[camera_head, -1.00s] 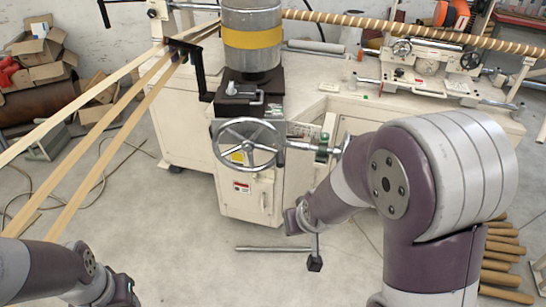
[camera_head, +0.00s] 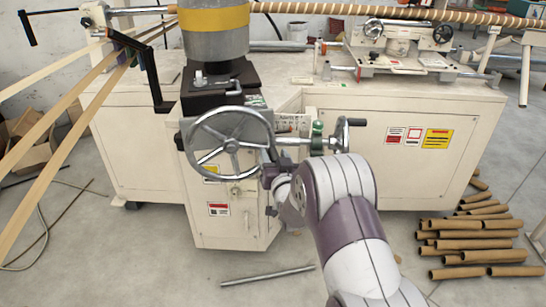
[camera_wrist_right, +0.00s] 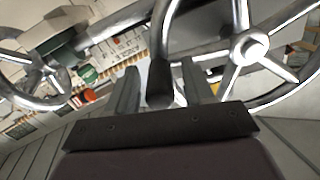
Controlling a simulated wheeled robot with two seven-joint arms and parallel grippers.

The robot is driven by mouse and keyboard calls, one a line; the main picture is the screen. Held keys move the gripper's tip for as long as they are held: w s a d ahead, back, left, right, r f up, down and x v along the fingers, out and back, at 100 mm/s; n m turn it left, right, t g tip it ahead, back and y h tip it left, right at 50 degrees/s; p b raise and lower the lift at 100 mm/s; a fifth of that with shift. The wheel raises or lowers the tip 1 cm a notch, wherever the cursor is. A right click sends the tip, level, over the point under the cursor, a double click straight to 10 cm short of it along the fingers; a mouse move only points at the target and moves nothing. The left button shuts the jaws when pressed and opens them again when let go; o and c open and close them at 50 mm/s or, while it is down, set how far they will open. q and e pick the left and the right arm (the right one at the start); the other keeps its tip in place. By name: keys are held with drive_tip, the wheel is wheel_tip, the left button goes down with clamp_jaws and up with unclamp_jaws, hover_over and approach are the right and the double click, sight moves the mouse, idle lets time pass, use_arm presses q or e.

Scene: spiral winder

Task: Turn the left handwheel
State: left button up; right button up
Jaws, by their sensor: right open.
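The left handwheel (camera_head: 230,143) is a large silver spoked wheel on the front of the cream machine. It also shows at the right of the right wrist view (camera_wrist_right: 250,48). My right gripper (camera_head: 270,168) is at the wheel's lower right rim. In the wrist view its two fingers (camera_wrist_right: 160,88) are apart, with a dark handle (camera_wrist_right: 160,82) standing between them. I cannot tell whether either finger touches the handle. My left gripper is out of view.
A shaft with a green collar (camera_head: 317,138) and a second handwheel (camera_wrist_right: 30,70) lie right of the wheel. A black block (camera_head: 217,90) and grey cylinder (camera_head: 214,40) stand above. Cardboard tubes (camera_head: 465,240) and a metal bar (camera_head: 267,275) lie on the floor.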

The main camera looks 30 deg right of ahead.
drive_tip(key=shift+x, duration=0.8)
